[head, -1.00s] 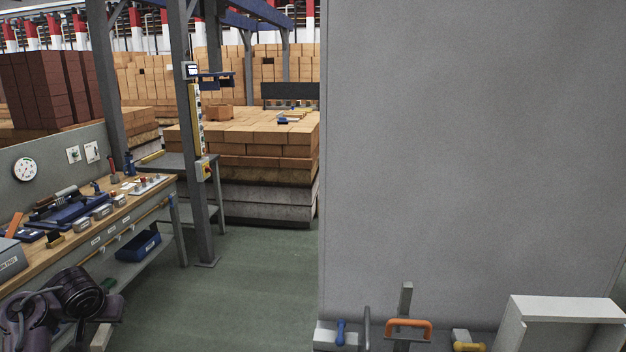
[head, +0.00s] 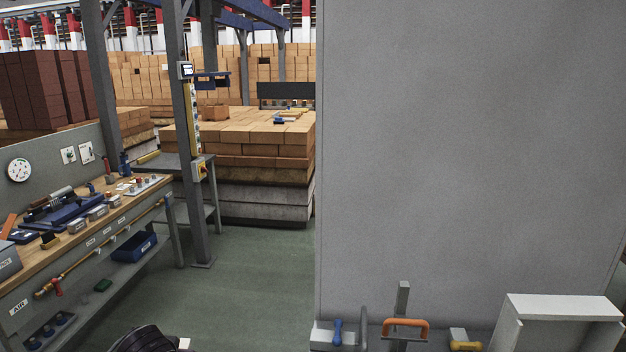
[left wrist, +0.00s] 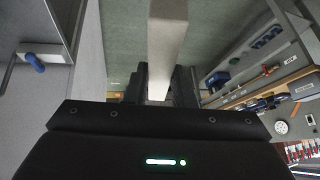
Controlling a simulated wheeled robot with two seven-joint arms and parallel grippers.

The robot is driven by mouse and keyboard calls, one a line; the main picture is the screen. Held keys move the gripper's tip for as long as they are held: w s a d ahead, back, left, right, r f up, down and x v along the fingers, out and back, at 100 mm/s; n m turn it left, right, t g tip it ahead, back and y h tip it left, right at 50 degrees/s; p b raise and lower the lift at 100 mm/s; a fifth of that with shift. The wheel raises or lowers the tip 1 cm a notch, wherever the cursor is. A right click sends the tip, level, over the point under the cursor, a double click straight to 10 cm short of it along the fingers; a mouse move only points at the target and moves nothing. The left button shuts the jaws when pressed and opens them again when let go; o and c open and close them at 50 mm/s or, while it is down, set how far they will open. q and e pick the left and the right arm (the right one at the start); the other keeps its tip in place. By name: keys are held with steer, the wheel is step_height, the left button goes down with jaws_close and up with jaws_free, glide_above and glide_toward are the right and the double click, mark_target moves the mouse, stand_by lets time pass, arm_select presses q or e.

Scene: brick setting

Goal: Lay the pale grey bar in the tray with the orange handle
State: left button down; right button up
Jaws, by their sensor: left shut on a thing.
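My left gripper (left wrist: 160,88) is shut on the pale grey bar (left wrist: 165,38), which extends away from the fingers toward the top of the left wrist view. In the head view only a dark part of my left arm (head: 150,340) shows at the bottom edge, with a small pale end of the bar (head: 185,344) beside it. The orange handle (head: 405,324) stands at the bottom right of the head view, well to the right of the arm. Its tray is mostly cut off by the lower edge. My right gripper is out of view.
A blue handle (head: 337,331) and a yellow handle (head: 466,346) flank the orange one. A grey upright post (head: 403,298) stands behind it. A white box-like frame (head: 562,308) is at right. A large grey panel (head: 470,150) rises behind. A workbench (head: 90,235) stands at left; open floor lies between.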

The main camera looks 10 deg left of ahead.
arm_select(q)
steer(key=s+d+r+m, duration=0.1)
steer(key=s+d+r, duration=0.2)
steer(key=s+d, duration=0.4)
steer(key=s+d+r, duration=0.2)
steer(key=s+d, duration=0.4)
steer(key=d, duration=0.3)
step_height(320, 180, down, 11)
steer(key=b, duration=1.1)
steer(key=shift+w+a+r+h, duration=0.15)
steer(key=shift+w+a+h, duration=0.05)
steer(key=shift+w+h, duration=0.1)
